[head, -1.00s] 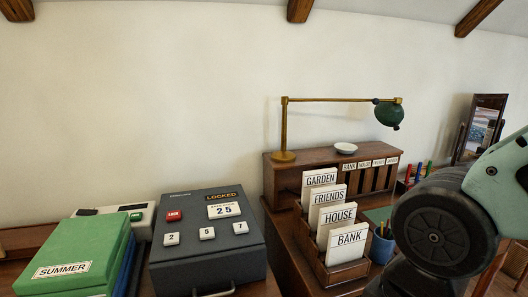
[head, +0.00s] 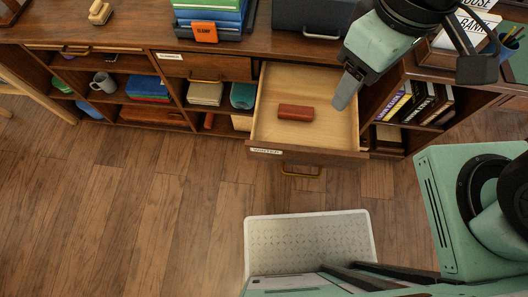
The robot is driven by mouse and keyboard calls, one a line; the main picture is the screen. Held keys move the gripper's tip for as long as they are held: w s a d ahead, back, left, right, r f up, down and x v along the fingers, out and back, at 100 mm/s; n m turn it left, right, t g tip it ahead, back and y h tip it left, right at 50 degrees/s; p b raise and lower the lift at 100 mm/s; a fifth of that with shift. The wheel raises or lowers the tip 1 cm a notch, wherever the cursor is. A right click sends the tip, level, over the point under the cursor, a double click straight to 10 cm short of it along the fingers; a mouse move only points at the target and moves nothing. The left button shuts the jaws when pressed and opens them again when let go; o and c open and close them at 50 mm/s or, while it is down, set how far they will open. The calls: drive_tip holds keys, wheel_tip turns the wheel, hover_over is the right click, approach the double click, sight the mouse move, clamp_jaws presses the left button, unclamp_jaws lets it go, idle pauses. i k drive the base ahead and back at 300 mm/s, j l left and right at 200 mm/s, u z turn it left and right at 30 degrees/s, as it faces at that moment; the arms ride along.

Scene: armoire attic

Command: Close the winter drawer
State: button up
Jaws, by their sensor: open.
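The winter drawer (head: 312,158) is pulled out from the wooden cabinet, its label reading "WINTER" at the left of its front and a brass handle (head: 300,170) below. Inside the pale drawer lies a small reddish-brown block-like object (head: 295,113). My gripper (head: 345,100) comes down from the upper right, over the right part of the open drawer. It is open and nothing shows in it; the view is edge-on, so its finger gap is hard to see. It appears apart from the drawer front and handle.
A shut drawer (head: 205,67) is left of the open one. Shelves hold books (head: 415,103), a mug (head: 103,82) and blue books (head: 148,86). A dark box (head: 312,15) stands on top.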

sight(331, 141)
drive_tip(key=u, duration=0.45)
drive_tip(key=k+l+u, duration=0.1)
drive_tip(key=l, duration=0.25)
drive_tip(key=k+l+u, duration=0.15)
drive_tip(key=l, duration=0.15)
drive_tip(key=k+l+u, duration=0.1)
drive_tip(key=l, duration=0.25)
drive_tip(key=k+l+u, duration=0.15)
drive_tip(key=l, duration=0.15)
